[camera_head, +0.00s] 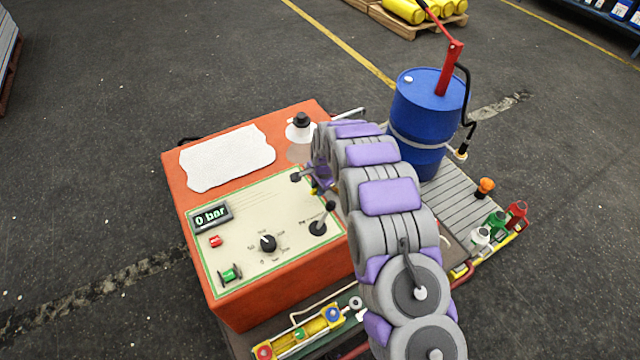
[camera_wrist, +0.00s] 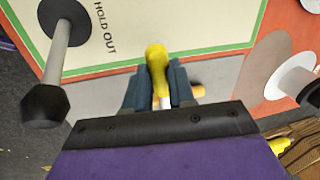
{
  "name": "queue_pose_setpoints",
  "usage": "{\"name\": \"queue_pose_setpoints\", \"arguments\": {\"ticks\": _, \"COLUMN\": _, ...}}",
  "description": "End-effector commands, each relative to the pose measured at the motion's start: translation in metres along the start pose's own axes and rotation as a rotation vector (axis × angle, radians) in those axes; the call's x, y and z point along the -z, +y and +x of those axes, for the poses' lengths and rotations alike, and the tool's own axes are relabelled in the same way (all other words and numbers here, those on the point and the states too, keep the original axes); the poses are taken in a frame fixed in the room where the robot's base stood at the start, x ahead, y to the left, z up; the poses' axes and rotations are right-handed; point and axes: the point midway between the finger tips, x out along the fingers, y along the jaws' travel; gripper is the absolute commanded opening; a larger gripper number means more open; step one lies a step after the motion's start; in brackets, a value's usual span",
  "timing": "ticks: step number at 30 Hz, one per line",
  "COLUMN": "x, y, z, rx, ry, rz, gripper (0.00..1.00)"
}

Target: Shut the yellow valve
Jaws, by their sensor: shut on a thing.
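The yellow valve handle (camera_wrist: 156,62) shows in the wrist view, upright between my gripper's two dark fingers. My gripper (camera_wrist: 160,88) is shut on this handle, near the edge of the orange machine's panel. In the head view my gripper (camera_head: 318,178) is at the right side of the orange machine (camera_head: 270,318). There my own arm hides most of the valve, and only small yellow bits show. How far the valve is turned cannot be told.
A black-knobbed lever (camera_wrist: 58,70) stands close left of my gripper in the wrist view. A white-based black knob (camera_wrist: 298,82) is at the right. In the head view, a blue drum (camera_head: 425,110) with a red hand pump (camera_head: 449,68) stands behind my arm. Open floor lies left.

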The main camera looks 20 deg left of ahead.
Motion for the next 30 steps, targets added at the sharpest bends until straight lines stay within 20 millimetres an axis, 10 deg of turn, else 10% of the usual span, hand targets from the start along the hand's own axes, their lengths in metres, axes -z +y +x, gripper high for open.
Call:
{"name": "queue_pose_setpoints", "arguments": {"ticks": 18, "x": 0.0005, "y": -0.0117, "z": -0.0001, "rx": 0.008, "ry": 0.026, "rz": 0.119, "gripper": 0.0}}
{"name": "queue_pose_setpoints", "arguments": {"ticks": 19, "x": 0.0004, "y": -0.0117, "z": -0.0001, "rx": 0.008, "ry": 0.026, "rz": 0.119, "gripper": 0.27}}
{"name": "queue_pose_setpoints", "arguments": {"ticks": 30, "x": 0.0001, "y": -0.0095, "z": 0.0005, "rx": 0.004, "ry": 0.024, "rz": 0.118, "gripper": 0.5}}
